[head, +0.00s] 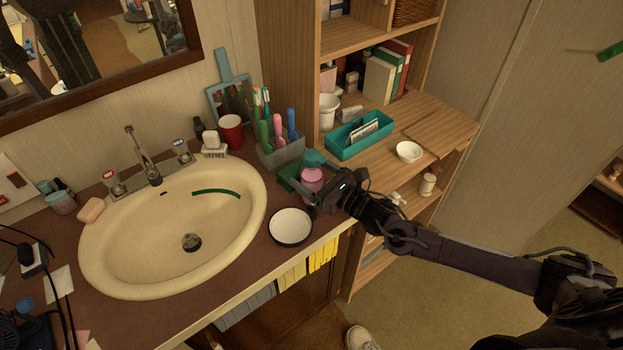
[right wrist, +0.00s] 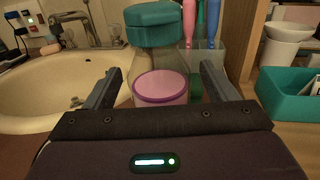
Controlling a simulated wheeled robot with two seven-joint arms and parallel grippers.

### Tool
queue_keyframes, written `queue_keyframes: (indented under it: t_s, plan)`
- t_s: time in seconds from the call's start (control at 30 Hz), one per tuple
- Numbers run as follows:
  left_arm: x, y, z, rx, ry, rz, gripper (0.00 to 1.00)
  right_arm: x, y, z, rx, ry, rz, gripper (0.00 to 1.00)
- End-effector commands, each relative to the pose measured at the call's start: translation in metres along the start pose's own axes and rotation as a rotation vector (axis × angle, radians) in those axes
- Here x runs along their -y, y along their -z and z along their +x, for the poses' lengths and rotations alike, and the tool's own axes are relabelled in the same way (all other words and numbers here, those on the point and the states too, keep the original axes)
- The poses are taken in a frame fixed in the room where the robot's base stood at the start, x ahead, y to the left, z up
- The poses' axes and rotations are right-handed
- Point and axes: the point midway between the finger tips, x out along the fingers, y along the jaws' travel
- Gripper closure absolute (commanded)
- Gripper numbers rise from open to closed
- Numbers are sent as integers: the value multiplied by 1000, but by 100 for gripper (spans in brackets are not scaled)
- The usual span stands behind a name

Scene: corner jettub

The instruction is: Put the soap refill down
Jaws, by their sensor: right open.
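The soap refill looks to be the clear container with a teal cap and pink contents (head: 311,178). It stands upright on the counter, right of the sink, and its pink part also shows in the right wrist view (right wrist: 160,90). My right gripper (head: 314,190) is open at the refill. In the right wrist view its two fingers (right wrist: 160,72) lie on either side of the container, with visible gaps. The container's base is hidden there by the gripper body. My left gripper is not in view.
A white bowl (head: 290,227) sits near the counter's front edge, close to the refill. A grey holder (head: 281,152) with toothbrushes stands behind. The sink (head: 140,240) is to the left. The wooden shelf right holds a teal tray (head: 345,143) and small white bowl (head: 408,152).

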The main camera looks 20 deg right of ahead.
Motion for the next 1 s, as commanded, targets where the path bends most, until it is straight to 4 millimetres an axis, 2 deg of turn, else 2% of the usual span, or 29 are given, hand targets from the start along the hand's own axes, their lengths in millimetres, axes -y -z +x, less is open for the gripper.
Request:
queue_keyframes:
  t_s: [0.2,0.23,0.7,1.0]
  plan:
    - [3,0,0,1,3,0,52,0,1,1,-1,-1,0,21]
    - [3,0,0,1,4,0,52,0,1,1,-1,-1,0,24]
    - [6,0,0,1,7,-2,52,0,-1,1,2,0,-1,83]
    - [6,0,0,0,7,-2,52,1,-6,1,3,0,-2,84]
